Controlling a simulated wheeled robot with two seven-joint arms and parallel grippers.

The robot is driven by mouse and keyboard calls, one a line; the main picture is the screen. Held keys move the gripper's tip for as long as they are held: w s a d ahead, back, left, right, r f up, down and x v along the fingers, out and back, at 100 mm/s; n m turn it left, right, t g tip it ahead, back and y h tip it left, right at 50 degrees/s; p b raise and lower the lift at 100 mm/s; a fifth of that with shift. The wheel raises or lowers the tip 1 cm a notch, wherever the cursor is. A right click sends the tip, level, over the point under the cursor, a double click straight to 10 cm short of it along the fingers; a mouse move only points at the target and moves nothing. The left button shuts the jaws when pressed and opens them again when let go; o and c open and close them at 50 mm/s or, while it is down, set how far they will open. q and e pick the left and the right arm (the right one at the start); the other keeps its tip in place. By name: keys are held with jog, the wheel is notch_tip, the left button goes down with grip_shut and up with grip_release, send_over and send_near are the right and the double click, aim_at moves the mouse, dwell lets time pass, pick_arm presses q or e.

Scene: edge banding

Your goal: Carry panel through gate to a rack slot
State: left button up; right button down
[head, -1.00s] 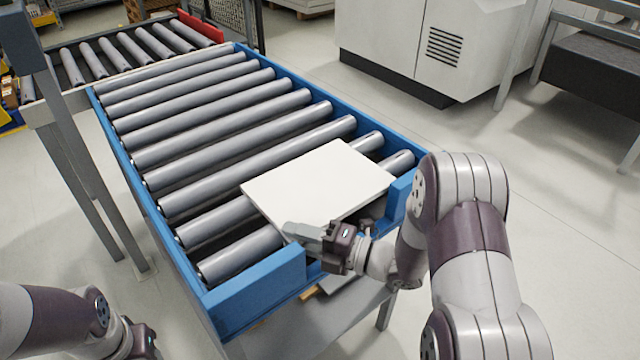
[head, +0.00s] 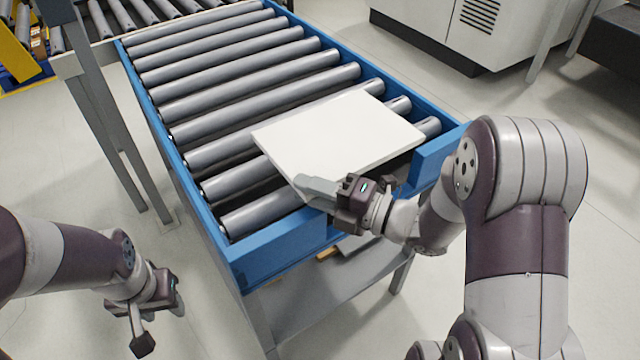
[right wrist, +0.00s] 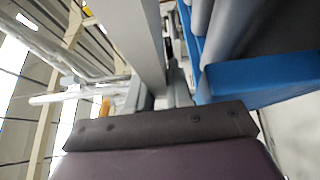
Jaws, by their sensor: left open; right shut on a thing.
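The white panel (head: 340,137) lies flat at the near end of the blue-framed roller conveyor, over the rollers, with its near corner towards the conveyor's front gap. My right gripper (head: 318,189) is shut on the panel's near edge. In the right wrist view the panel (right wrist: 139,40) seems to show edge-on as a pale strip between the fingers. My left gripper (head: 152,322) is open and empty, low at the left, apart from the conveyor. I cannot make out the gate or the rack slots for certain.
The conveyor's blue frame (head: 270,253) has raised side rails and front end pieces. A grey post (head: 112,110) stands at its left. A white cabinet (head: 445,32) stands at the back right. The floor right of the conveyor is clear.

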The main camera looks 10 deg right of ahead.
jog(key=s+a+r+p, duration=0.1)
jog(key=s+a+r, duration=0.3)
jog(key=s, duration=0.1)
jog(key=s+d+r+p, duration=0.8)
jog(key=d+r+p, duration=0.1)
jog(key=r, duration=0.1)
jog(key=shift+s+r, duration=0.25)
notch_tip(320, 180, up, 6)
jog(key=g+h+p, duration=0.5)
jog(key=h+p, duration=0.1)
jog(key=p, duration=1)
jog(key=g+h+p, duration=0.5)
jog(key=h+p, duration=0.2)
jog(key=p, duration=0.8)
jog(key=shift+w+p, duration=0.1)
jog(key=shift+p, duration=0.3)
